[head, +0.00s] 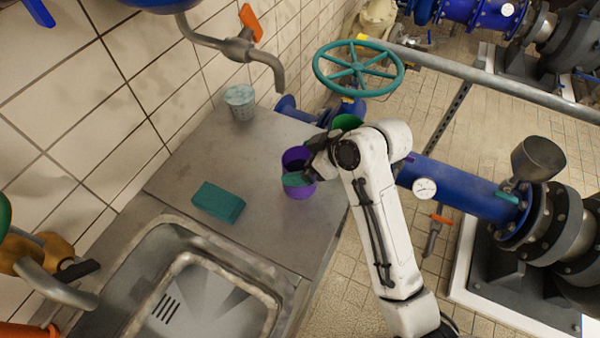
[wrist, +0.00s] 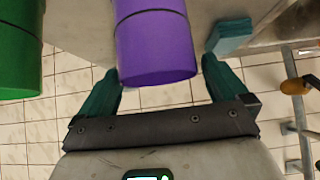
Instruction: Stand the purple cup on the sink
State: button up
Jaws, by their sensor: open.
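The purple cup (head: 300,192) stands upright on the steel counter beside the sink (head: 180,222), near the counter's right edge. My gripper (head: 304,172) is at the cup, with one teal finger in front of it in the head view. In the wrist view, the purple cup (wrist: 156,48) lies between the two spread teal fingers of my gripper (wrist: 161,72). The jaws are open, and I cannot tell whether either finger touches the cup. The sink basin is empty, with a slotted drain.
A green cup (head: 347,122) stands just behind my gripper, partly hidden by my arm; it also shows in the wrist view (wrist: 18,50). A teal block (head: 218,202) lies left of the purple cup. A grey cup (head: 240,104) stands near the wall. A tap (head: 265,60) overhangs the counter.

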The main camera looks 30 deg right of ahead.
aim_at(286, 165)
jog(key=shift+x, duration=1.75)
jog(key=shift+d, duration=0.15)
jog(key=c, duration=0.9)
jog(key=shift+c, duration=0.2)
